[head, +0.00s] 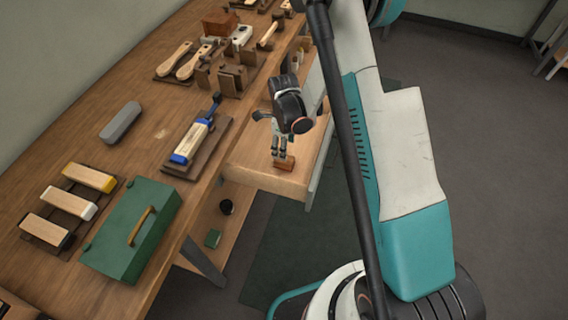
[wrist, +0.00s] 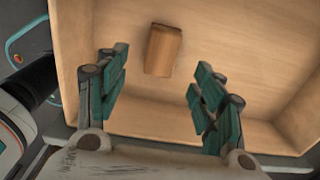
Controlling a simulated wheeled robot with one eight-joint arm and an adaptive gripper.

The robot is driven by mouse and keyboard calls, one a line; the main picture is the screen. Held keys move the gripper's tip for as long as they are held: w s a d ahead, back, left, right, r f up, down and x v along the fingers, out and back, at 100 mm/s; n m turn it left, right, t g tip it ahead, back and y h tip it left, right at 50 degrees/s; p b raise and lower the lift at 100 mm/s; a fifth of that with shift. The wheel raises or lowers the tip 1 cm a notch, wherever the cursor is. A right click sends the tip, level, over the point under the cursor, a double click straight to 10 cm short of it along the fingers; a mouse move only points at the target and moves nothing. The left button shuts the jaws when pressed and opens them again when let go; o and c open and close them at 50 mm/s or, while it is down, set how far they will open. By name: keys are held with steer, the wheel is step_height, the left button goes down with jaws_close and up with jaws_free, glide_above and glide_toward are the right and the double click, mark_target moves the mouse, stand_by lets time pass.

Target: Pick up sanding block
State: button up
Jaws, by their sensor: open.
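A small brown block (head: 286,163), which I take to be the sanding block, lies in the open wooden drawer (head: 250,178). In the wrist view the block (wrist: 163,50) lies flat on the pale drawer floor (wrist: 215,50), slightly tilted, with its whole top in sight. My gripper (head: 280,152) points down over the drawer, just by the block. In the wrist view its teal-padded fingers (wrist: 157,97) are spread wide and empty. The block shows beyond the fingertips, between their lines and apart from both.
Drawer walls (wrist: 70,70) surround the fingers. The workbench (head: 75,145) holds a grey oblong block (head: 120,122), a green box (head: 125,245), several wooden-backed blocks (head: 68,203), a blue-ended tool (head: 192,141) and brushes (head: 195,62). The drawer floor around the block is clear.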

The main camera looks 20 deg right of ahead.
step_height(320, 180, down, 9)
steer(key=b, duration=0.3)
steer(key=shift+w+d+r, duration=0.1)
steer(key=shift+r, duration=0.2)
steer(key=c, duration=1.3)
steer(key=shift+o, duration=0.2)
step_height(320, 180, up, 20)
steer(key=p, duration=0.6)
steer(key=shift+p, duration=0.3)
steer(key=o, duration=0.6)
steer(key=c, duration=0.4)
steer(key=shift+o, duration=0.2)
steer(key=shift+r, duration=0.1)
